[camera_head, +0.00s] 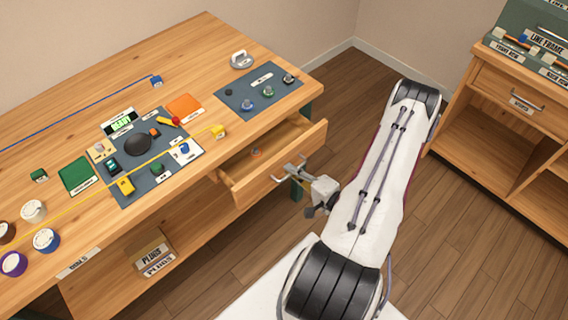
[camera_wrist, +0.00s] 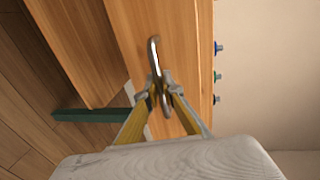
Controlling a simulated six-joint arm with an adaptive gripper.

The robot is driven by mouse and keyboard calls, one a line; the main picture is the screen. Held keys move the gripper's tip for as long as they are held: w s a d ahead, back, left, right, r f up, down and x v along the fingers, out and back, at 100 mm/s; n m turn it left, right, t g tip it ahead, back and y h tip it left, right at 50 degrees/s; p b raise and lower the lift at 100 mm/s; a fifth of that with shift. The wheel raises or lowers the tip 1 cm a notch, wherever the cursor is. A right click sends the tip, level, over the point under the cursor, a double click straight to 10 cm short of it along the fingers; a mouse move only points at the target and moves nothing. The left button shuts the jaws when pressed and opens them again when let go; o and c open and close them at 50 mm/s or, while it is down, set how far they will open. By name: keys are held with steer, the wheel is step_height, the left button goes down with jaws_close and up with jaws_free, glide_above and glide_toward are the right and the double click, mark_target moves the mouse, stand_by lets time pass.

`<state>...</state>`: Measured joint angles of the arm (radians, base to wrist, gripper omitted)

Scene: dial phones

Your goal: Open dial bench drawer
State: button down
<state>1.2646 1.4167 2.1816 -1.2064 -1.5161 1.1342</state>
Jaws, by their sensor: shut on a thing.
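The dial bench drawer (camera_head: 306,148) is pulled partway out from under the wooden bench, at its right end. A small orange-brown item (camera_head: 255,152) shows inside it. The drawer's curved metal handle (camera_wrist: 154,57) stands out from the drawer front in the wrist view. My gripper (camera_wrist: 158,93) is shut on this handle near its lower part, with a finger on each side. In the head view my gripper (camera_head: 300,180) is at the drawer front, and my arm reaches to it from the right. The exact finger contact is too small to tell there.
The bench top (camera_head: 205,45) carries a dark mat (camera_head: 258,88) with knobs, a ready display (camera_head: 121,124), cables and several cups. A shelf below holds a plugs box (camera_head: 153,254). A wooden cabinet (camera_head: 506,110) stands at right.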

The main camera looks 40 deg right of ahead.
steer(key=f+v, duration=0.2)
steer(key=v, duration=1.1)
steer(key=shift+s+f, duration=0.3)
steer(key=shift+s, duration=0.1)
steer(key=c, duration=2.5)
jaws_free()
steer(key=shift+s, duration=0.15)
steer(key=shift+v, duration=5.85)
